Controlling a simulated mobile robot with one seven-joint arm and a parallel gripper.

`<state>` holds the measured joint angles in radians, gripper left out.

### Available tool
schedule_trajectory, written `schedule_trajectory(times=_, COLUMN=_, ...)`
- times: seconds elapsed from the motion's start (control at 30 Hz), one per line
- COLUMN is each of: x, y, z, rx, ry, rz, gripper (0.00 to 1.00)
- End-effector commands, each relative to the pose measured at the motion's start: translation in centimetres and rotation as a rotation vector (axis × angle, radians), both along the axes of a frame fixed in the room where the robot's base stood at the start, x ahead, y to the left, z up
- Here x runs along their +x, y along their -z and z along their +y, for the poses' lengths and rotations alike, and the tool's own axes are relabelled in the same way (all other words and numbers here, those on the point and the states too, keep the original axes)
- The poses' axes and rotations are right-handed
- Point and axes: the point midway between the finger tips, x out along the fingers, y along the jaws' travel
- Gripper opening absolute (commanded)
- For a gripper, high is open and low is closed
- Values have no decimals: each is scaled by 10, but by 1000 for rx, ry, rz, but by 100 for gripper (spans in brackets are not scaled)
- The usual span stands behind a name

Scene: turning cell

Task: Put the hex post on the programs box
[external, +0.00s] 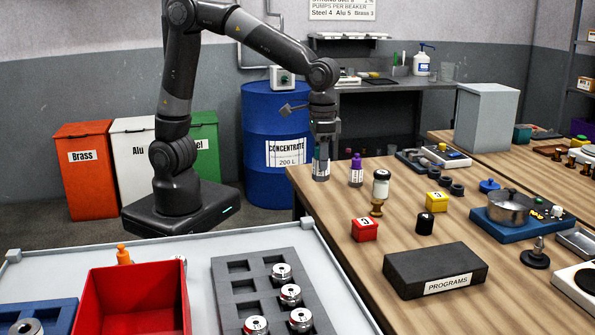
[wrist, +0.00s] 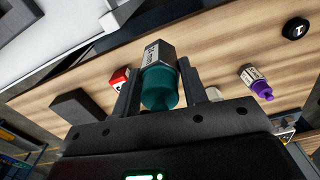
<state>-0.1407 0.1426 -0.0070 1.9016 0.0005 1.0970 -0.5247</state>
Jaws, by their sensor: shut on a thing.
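My gripper (external: 323,152) points down over the left end of the wooden bench. It is shut on a grey, faceted, labelled piece with a teal top, which I take to be the hex post (external: 321,168). In the wrist view the hex post (wrist: 157,53) sits upright between the fingers, its teal top towards the camera. I cannot tell whether its foot touches the bench. The programs box (external: 435,268) is a low dark block with a white PROGRAMS label, at the bench's front. Its visible top is bare. A dark block in the wrist view (wrist: 80,107) looks like it.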

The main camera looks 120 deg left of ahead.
Motion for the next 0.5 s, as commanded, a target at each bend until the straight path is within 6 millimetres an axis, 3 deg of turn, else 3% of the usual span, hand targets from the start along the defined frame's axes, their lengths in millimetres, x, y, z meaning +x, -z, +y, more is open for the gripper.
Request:
schedule_trajectory(times=0.27, x=70, y=-20, z=-43, rx=-4, ry=-86, rz=-3, gripper=0)
schedule_trajectory(times=0.5, x=133, y=-35, z=-100, rx=-5, ry=-191, rz=-2, gripper=0)
